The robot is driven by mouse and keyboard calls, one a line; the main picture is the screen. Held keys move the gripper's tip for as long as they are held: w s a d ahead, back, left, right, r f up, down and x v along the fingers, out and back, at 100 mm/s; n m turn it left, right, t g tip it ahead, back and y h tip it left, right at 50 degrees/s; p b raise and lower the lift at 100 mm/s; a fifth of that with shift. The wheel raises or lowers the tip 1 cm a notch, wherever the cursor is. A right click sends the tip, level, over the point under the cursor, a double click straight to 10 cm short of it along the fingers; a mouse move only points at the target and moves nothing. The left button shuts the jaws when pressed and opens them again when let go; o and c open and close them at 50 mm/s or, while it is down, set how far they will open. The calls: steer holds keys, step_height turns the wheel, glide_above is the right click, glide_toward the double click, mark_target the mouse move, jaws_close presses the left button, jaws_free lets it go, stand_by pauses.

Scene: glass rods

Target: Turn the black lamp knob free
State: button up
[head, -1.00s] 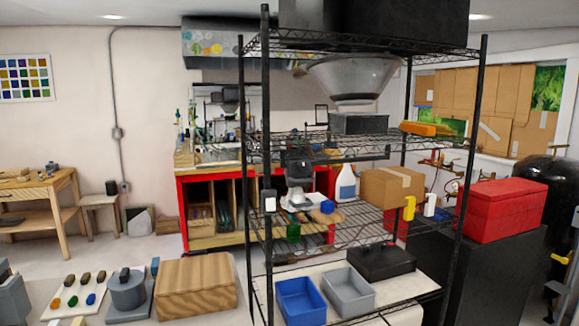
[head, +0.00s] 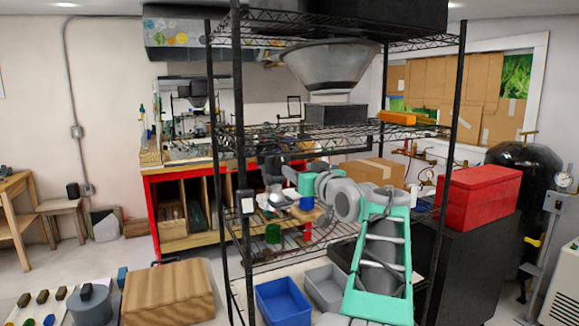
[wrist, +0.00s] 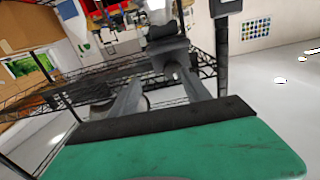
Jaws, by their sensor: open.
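A dark-topped device with a pale base (head: 271,197) stands on the middle wire shelf, partly hidden behind the shelf post and my arm. It appears to be the lamp; its black knob is too small to tell apart in the head view. My gripper (head: 284,184) is at this device, reaching in from the right. In the wrist view my gripper (wrist: 163,74) has its two grey fingers apart. A grey and black part of the device (wrist: 166,45) shows between and beyond the fingertips. I cannot tell whether the fingers touch it.
Black shelf posts (head: 240,110) and the wire shelf above (head: 330,130) bound the space around my arm. A cardboard box (head: 372,172) stands behind my arm. A blue bin (head: 283,301) and a grey bin (head: 325,287) sit below. A red box (head: 478,195) is at right.

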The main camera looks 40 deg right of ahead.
mark_target(283, 164)
steer(key=w+a, duration=0.1)
steer(key=w+a+r+p, duration=0.1)
steer(key=w+a, duration=0.1)
steer(key=shift+r, duration=0.3)
steer(key=w+d, duration=0.1)
steer(key=w+p, duration=0.1)
steer(key=w+d+f, duration=0.1)
steer(key=shift+w+d+p, duration=0.3)
steer(key=shift+a, duration=0.3)
steer(key=shift+d, duration=0.35)
steer(key=shift+c, duration=0.9)
steer(key=shift+a, duration=0.2)
steer(key=c, duration=0.3)
jaws_close()
